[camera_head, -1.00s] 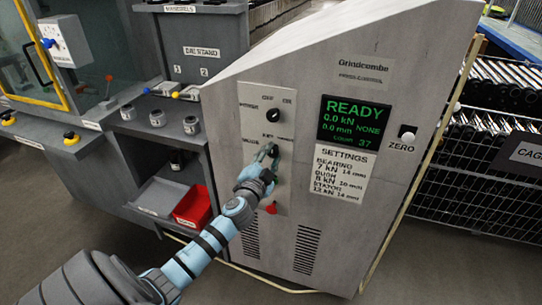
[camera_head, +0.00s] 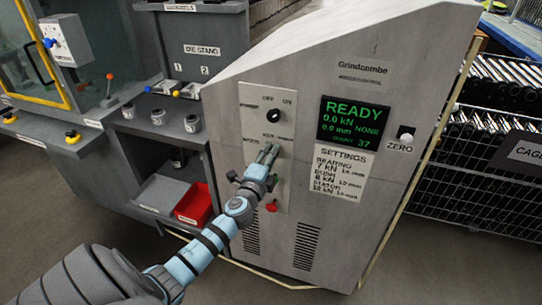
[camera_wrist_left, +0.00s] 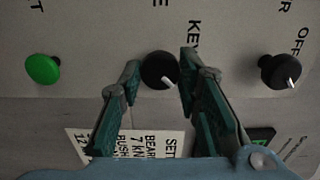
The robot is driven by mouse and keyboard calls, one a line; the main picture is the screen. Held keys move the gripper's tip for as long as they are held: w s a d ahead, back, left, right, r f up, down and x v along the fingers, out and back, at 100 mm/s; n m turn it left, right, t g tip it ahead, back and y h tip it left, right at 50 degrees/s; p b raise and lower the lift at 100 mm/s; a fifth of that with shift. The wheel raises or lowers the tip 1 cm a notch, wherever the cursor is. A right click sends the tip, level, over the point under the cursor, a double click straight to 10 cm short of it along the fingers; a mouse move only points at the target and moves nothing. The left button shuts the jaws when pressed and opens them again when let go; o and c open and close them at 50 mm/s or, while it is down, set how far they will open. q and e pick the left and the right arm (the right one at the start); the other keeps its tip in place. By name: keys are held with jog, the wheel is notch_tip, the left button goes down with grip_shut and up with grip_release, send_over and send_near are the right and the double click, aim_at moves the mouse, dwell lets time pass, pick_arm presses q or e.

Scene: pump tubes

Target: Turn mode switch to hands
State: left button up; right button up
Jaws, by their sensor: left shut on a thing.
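The mode switch is a small black knob with a white pointer mark, on the light panel of the grey cabinet. In the left wrist view the knob (camera_wrist_left: 158,72) sits between the two green fingertips, under a partly hidden label starting "KE". Its white mark points to the lower right of that picture. My left gripper (camera_head: 268,153) reaches the panel from the lower left and is shut on the knob; the fingers also show in the left wrist view (camera_wrist_left: 158,85). In the head view the fingers hide the knob. My right gripper is not in view.
A second black knob (camera_head: 274,116), by the OFF and ON labels, sits above on the panel. A red button (camera_head: 271,207) is below, and a green button (camera_wrist_left: 43,69) shows in the wrist view. The display (camera_head: 349,121) reads READY. A red bin (camera_head: 194,204) stands left of the cabinet.

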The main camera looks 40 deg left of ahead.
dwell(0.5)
pick_arm(q)
jog(key=o, duration=1.2)
jog(key=shift+c, duration=0.2)
jog(key=v, duration=1.2)
